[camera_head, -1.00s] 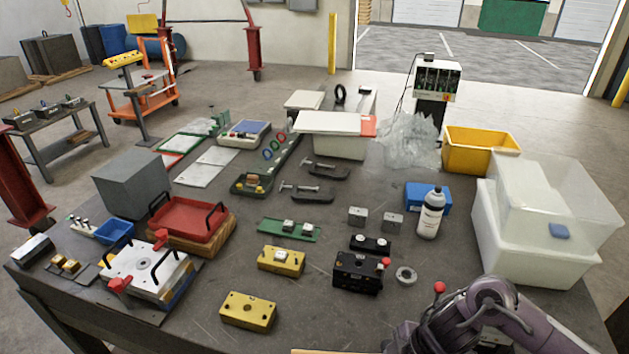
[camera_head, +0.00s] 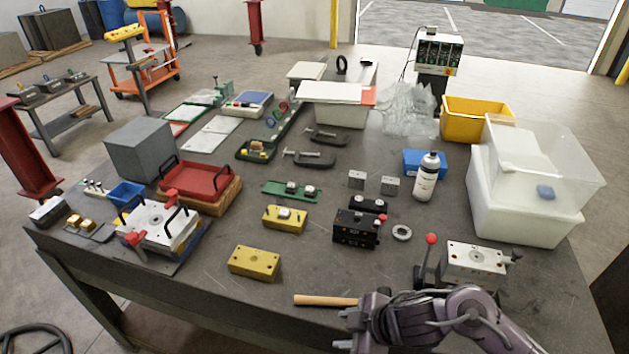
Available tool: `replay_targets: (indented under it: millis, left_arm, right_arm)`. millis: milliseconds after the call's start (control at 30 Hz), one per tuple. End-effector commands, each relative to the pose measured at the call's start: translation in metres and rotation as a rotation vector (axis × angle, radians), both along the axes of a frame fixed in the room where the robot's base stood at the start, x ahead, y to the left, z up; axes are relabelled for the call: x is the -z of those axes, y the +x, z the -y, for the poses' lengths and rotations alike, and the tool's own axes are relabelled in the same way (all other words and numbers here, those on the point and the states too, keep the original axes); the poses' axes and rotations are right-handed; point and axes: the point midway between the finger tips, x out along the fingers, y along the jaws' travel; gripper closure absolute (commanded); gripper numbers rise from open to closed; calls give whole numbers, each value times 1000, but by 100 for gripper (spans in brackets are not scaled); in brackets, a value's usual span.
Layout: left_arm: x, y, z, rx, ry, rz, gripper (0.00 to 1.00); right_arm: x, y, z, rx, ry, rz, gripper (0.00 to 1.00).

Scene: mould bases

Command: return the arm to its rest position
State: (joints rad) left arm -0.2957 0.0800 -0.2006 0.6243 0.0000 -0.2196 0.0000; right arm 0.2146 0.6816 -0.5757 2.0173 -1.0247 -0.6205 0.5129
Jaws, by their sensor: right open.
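My right arm (camera_head: 470,318) comes in from the lower right and reaches left along the table's front edge. My right gripper (camera_head: 346,330) is at its left end, low in the picture, with its jaws open and nothing seen between them. A wooden handle (camera_head: 322,300) lies on the table just beyond the gripper; its right end meets the gripper in the picture, and I cannot tell whether they touch. My left gripper is out of view.
Near the arm stand a pale block fixture (camera_head: 476,259) with a red-knobbed lever (camera_head: 430,240), a black block (camera_head: 354,229), a metal ring (camera_head: 402,233) and a yellow block (camera_head: 255,262). A white tub (camera_head: 520,215) stands right. The front-left tabletop (camera_head: 215,300) is clear.

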Motion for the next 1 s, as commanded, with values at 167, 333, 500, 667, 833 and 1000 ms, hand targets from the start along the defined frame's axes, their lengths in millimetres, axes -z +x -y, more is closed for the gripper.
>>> replay_targets:
  millis: [167, 333, 500, 667, 833, 1000]
  left_arm:
    - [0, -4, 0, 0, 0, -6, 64]
    - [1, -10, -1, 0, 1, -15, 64]
    - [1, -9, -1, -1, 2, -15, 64]
    - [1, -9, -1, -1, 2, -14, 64]
    - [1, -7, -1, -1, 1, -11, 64]
    - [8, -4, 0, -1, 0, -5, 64]
  right_arm:
    - [-24, 7, -20, 182, 68, 83, 56]
    - [-47, 9, 5, 508, 89, 78, 56]
    - [-47, -12, 53, 795, 51, -34, 56]
    - [-40, -43, 90, 992, 8, -172, 56]
    - [-33, -82, 121, 1153, -31, -326, 56]
    - [2, -93, 130, 1209, -57, -399, 56]
